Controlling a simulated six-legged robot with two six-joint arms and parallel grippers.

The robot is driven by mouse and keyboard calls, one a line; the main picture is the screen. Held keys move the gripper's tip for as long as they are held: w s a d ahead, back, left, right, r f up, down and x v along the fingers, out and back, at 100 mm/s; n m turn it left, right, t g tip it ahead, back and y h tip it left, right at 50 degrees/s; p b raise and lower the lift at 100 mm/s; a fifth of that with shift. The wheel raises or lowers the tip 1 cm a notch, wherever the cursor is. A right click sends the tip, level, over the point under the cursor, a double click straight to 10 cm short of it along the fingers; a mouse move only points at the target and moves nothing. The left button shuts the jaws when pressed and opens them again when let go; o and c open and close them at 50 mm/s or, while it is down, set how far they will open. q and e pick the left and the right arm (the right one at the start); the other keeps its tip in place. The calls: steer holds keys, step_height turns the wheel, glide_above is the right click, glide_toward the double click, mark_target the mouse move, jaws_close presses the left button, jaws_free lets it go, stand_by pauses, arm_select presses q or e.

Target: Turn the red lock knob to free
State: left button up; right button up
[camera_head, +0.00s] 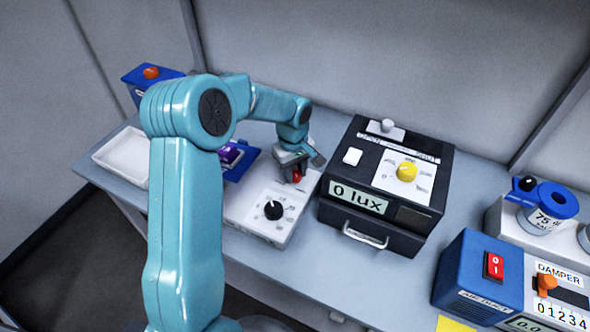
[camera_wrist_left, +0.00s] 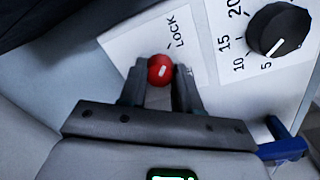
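The red lock knob (camera_wrist_left: 160,69) sits on a white plate (camera_wrist_left: 130,42) marked LOCK, its short white mark pointing roughly toward that word. My left gripper (camera_wrist_left: 160,80) has one finger on each side of the knob, and both seem to touch it. Any other label on the plate is hidden. In the head view the red knob (camera_head: 297,175) shows partly beneath my left gripper (camera_head: 295,165), at the back of a white control box (camera_head: 243,215). My right gripper is not in view.
A black dial (camera_head: 273,210) stands in front of the red knob on the same box. A black box (camera_head: 385,190) reading 0 lux, with a yellow knob (camera_head: 407,172), is close on the right. A white tray (camera_head: 108,152) and a purple item (camera_head: 230,154) lie left.

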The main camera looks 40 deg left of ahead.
arm_select(q)
steer(key=shift+c, duration=1.3)
steer(key=shift+m, duration=0.3)
steer(key=m+b, duration=0.1)
steer(key=m, duration=0.1)
steer(key=shift+m, duration=0.3)
steer(key=m+b, duration=0.1)
steer(key=m, duration=0.3)
steer(key=shift+m, duration=0.3)
steer(key=m, duration=0.5)
steer(key=shift+w+a, duration=0.1)
steer(key=m, duration=0.5)
